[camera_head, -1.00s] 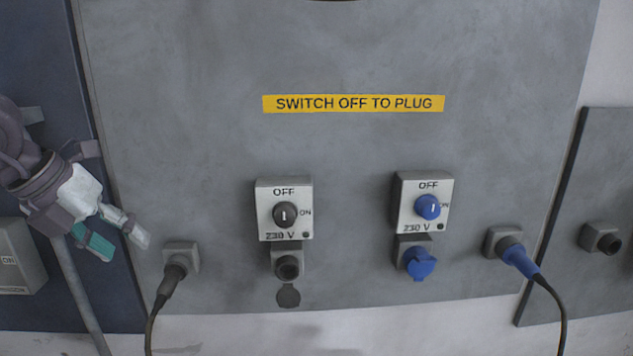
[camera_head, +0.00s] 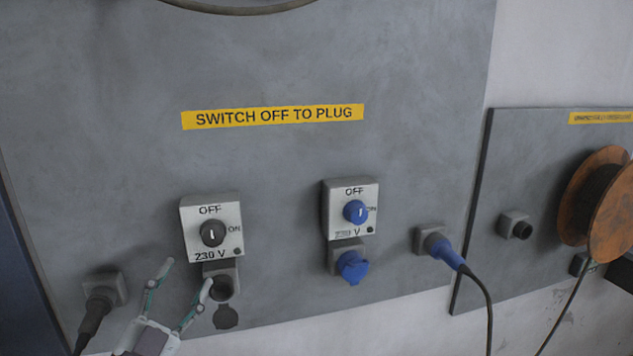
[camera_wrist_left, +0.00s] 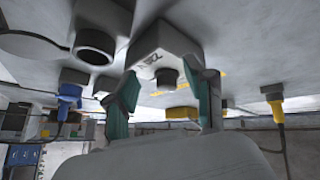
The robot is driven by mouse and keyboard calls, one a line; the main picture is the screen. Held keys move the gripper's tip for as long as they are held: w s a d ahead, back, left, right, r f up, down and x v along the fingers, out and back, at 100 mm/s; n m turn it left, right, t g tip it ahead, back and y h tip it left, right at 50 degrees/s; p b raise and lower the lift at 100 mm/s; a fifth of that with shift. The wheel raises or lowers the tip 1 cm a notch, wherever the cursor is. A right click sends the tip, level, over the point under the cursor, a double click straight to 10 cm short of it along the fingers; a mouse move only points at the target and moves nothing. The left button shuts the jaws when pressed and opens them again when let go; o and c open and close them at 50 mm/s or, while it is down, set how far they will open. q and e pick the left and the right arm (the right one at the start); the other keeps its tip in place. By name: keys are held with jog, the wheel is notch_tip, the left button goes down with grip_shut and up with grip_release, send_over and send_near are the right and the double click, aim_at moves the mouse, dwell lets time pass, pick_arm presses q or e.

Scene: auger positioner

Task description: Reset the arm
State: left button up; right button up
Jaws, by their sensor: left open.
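My left gripper (camera_head: 188,275) comes up from the bottom edge of the head view, its two fingers spread and empty. Its tips are just below the left switch box (camera_head: 211,228), near the grey socket (camera_head: 221,282) with its round lid hanging open. The box has a dark knob (camera_head: 212,233) marked OFF, ON and 230 V. In the left wrist view the two fingers (camera_wrist_left: 161,72) stand on either side of a box with a dark knob (camera_wrist_left: 167,77); contact cannot be told. Right of it is a second switch box with a blue knob (camera_head: 355,211). My right gripper does not show.
A dark plug (camera_head: 95,312) is in a socket at left. A blue-lidded socket (camera_head: 352,266) and a blue plug with cable (camera_head: 440,250) are at right. A yellow sign (camera_head: 272,116) reads SWITCH OFF TO PLUG. Farther right are a second panel and an orange reel (camera_head: 608,205).

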pick_arm(q)
jog(key=s+a+f+n+g+y, duration=0.2)
jog(key=s+f+n+g+y, duration=0.25)
jog(key=f, duration=0.75)
jog(key=s+a+f+n+g+y, duration=0.25)
jog(key=f+n+g, duration=0.2)
jog(key=f, duration=0.65)
jog(key=s+d+f+g+h, duration=0.1)
jog(key=s+d+f+g, duration=0.1)
jog(key=s+f+g, duration=0.55)
jog(key=s+d+f+g+h, duration=0.1)
jog(key=s+d+f+g, duration=0.3)
jog(key=s, duration=0.7)
notch_tip(320, 180, down, 24)
jog(key=a+t, duration=0.1)
jog(key=a, duration=0.1)
jog(key=s+a+f+g, duration=0.1)
jog(key=s+a+f, duration=0.1)
jog(key=s+f, duration=1.5)
jog(key=shift+s+a+f+m+y, duration=0.3)
jog(key=shift+a+f+m+y, duration=0.1)
jog(key=shift+f, duration=0.5)
